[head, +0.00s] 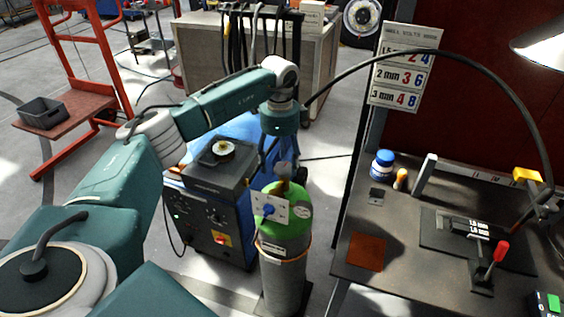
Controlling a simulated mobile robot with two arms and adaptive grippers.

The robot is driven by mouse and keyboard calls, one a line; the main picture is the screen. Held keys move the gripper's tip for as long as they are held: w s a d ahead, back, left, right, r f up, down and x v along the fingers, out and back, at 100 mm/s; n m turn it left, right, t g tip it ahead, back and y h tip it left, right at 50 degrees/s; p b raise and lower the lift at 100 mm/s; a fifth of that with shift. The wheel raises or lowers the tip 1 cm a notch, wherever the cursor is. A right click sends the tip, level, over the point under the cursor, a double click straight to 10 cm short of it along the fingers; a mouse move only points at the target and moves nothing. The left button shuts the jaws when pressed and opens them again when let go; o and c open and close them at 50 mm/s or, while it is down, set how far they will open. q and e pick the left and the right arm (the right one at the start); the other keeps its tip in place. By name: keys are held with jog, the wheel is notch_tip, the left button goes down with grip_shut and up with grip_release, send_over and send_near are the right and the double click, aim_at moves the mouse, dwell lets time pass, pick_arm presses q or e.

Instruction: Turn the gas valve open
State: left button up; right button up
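A grey gas cylinder (284,270) with a green shoulder stands upright left of the bench. A small brownish valve fitting (285,172) sits on its top. My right gripper is out of view.
A blue welding machine (208,222) stands just left of the cylinder. A dark bench (395,230) with a red-handled lever (497,253) and a blue-white jar (382,165) is on the right. A black hose arches over it. A red trolley (80,85) stands far left.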

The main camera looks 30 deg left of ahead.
aim_at(280, 166)
pick_arm(q)
jog(key=shift+d, duration=0.1)
jog(key=shift+d+r, duration=0.1)
jog(key=shift+r, duration=0.15)
notch_tip(280, 166, up, 11)
jog(key=shift+a+r, duration=0.2)
dwell(0.5)
